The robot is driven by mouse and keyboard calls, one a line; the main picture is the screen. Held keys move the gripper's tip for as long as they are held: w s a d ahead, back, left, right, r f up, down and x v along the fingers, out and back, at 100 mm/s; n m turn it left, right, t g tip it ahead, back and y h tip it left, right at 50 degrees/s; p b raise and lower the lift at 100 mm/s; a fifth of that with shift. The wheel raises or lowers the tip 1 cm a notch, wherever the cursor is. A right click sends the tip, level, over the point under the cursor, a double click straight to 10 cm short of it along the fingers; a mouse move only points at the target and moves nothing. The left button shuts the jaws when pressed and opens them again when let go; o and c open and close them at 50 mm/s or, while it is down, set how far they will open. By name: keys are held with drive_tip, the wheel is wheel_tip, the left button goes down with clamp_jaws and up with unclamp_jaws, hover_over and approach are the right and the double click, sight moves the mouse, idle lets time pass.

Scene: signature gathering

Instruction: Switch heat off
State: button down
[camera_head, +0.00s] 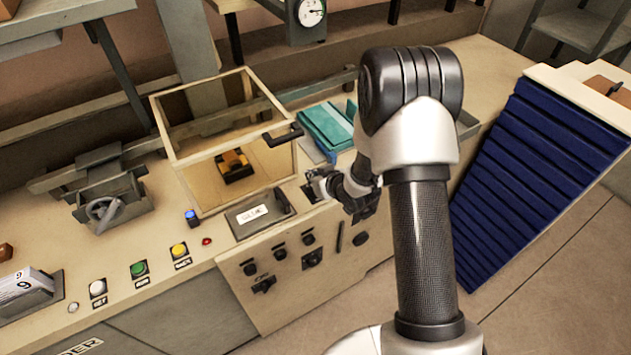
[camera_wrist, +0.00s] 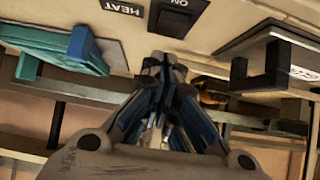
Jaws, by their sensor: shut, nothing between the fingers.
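The heat switch (camera_wrist: 168,20) shows at the top of the wrist view as a dark part beside a HEAT label (camera_wrist: 121,8) and a dark plate marked ON. It is partly cut off by the frame edge, and I cannot tell its lever position. My gripper (camera_wrist: 160,62) is shut and empty, its fingertips at or very near the switch; I cannot tell whether they touch. In the head view my gripper (camera_head: 318,184) is over the right part of the bench panel, and the arm hides some of that area.
A clear-sided case (camera_head: 222,140) with a dark handle (camera_head: 283,135) stands left of my gripper. A dark labelled plate (camera_head: 258,213), knobs (camera_head: 312,258) and coloured buttons (camera_head: 138,269) are nearby. A blue ribbed slope (camera_head: 540,160) stands right.

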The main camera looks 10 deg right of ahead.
drive_tip(key=s+d+r, duration=0.2)
drive_tip(key=s+r, duration=0.3)
drive_tip(key=r, duration=0.4)
drive_tip(key=shift+s+r+p, duration=0.2)
drive_tip(key=shift+r+p, duration=0.05)
drive_tip(key=shift+p, duration=0.2)
